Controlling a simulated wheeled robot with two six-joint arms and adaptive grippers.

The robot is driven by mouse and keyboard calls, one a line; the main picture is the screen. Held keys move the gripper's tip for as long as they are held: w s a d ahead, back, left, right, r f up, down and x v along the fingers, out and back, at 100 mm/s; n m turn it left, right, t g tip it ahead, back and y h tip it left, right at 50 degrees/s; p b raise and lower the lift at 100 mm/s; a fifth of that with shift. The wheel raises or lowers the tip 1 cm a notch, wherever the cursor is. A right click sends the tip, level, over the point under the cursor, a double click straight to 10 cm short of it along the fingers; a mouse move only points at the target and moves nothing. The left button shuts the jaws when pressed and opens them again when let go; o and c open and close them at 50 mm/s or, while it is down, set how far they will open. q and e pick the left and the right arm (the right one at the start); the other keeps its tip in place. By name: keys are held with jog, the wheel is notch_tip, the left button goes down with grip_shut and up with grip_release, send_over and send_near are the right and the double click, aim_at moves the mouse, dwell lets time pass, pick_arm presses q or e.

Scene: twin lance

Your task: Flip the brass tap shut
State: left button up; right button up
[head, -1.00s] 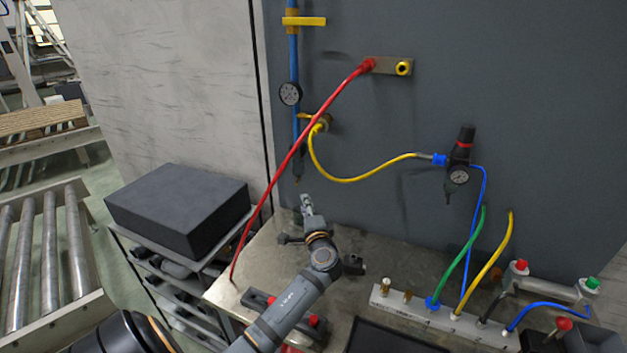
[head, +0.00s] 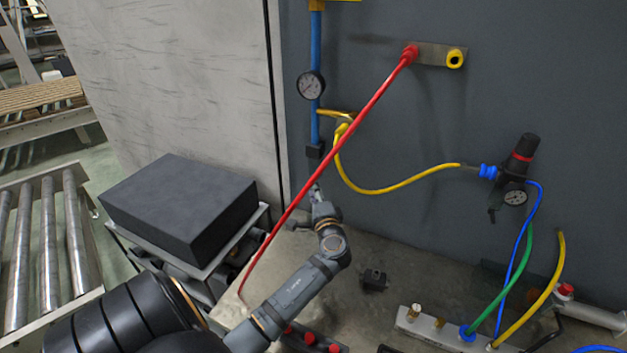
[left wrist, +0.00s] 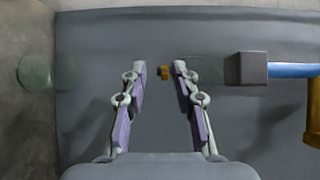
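A blue pipe (head: 316,60) runs down the grey panel to a dark block (head: 314,151), which also shows in the left wrist view (left wrist: 246,68). A clear, faint bowl extends from the block. A small brass piece (left wrist: 165,72), apparently the tap at the bowl's end, shows between my left fingertips in the left wrist view; contact cannot be told. A brass fitting with a yellow hose (head: 342,118) is higher on the pipe, and a yellow lever (head: 340,1) is cut off at the top. My left gripper (head: 317,188) is open below the block. My right gripper is not in view.
A red hose (head: 330,143) crosses in front of the pipe, close above my left gripper. A gauge (head: 311,85) is on the pipe. A black box (head: 180,208) stands at left. A manifold (head: 440,330) with hoses sits on the metal bench (head: 385,255) at right.

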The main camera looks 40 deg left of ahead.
pick_arm(q)
jog(key=shift+s+d+r, duration=0.2)
jog(key=shift+d+r, duration=0.1)
jog(key=shift+d, duration=0.05)
jog(key=shift+c, duration=0.3)
jog(key=shift+d+r, duration=0.1)
jog(key=shift+c, duration=2.3)
grip_shut()
jog(key=m+t+h, duration=0.1)
jog(key=a+m+t+h+p, duration=0.1)
jog(key=m+t+h, duration=0.1)
jog(key=shift+s+a+t, duration=0.25)
jog(key=shift+s+t, duration=0.05)
jog(key=shift+s, duration=0.05)
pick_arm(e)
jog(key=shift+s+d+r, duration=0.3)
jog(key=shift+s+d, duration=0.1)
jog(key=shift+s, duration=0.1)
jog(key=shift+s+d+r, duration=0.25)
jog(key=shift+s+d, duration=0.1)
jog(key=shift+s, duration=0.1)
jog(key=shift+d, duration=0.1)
